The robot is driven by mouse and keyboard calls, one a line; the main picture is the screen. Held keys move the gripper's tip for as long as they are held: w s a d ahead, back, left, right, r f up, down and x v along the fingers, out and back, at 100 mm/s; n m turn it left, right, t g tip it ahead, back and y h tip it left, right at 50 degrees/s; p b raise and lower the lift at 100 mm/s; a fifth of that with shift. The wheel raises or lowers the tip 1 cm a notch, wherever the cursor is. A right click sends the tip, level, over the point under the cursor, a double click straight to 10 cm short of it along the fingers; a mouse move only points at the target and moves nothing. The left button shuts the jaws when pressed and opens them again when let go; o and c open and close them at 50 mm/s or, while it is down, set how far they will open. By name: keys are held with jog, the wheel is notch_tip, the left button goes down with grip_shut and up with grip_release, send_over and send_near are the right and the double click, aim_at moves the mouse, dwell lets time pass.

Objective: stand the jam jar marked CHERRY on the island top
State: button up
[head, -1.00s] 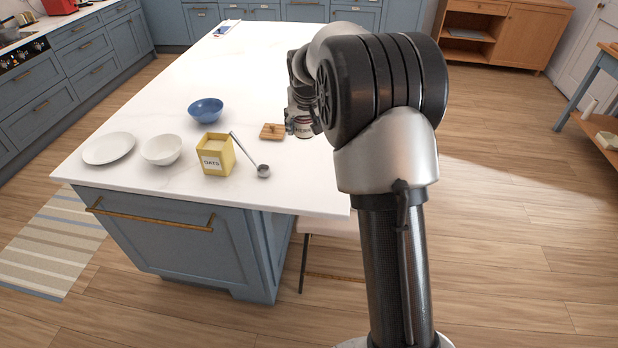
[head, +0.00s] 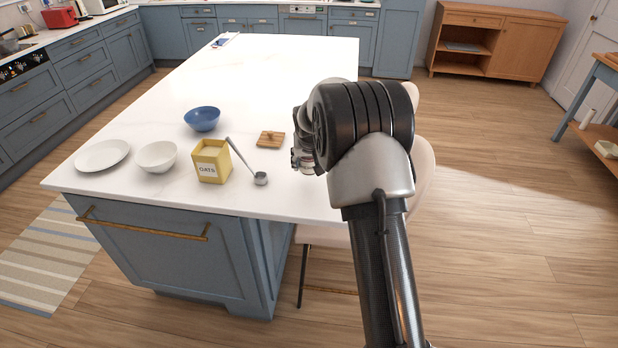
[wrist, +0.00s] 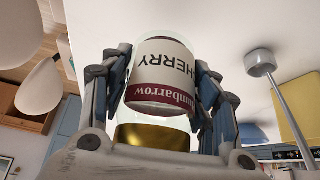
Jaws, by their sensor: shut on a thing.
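The jam jar (wrist: 163,75) shows in the wrist view between my gripper's fingers. It has a pale label reading "HERRY", upside down in the picture, a dark red band and a gold lid towards my palm. My gripper (wrist: 160,88) is shut on the jar, with fingers on both sides. In the head view my gripper (head: 302,156) is over the right side of the white island top (head: 285,70), partly behind my arm. The jar cannot be made out there. I cannot tell whether its base touches the top.
A wooden piece (head: 271,139) lies left of my gripper. A metal scoop (head: 260,178), yellow OATS box (head: 211,162), white bowl (head: 156,157), blue bowl (head: 202,119) and plate (head: 102,155) stand further left. A pale seat (head: 424,160) is beside the island's right edge. The back top is mostly clear.

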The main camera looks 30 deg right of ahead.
jog(key=shift+f+b, duration=0.85)
jog(key=shift+f, duration=1.85)
jog(key=shift+f, duration=0.1)
jog(key=o, duration=1.5)
jog(key=shift+f, duration=0.1)
jog(key=shift+c, duration=0.2)
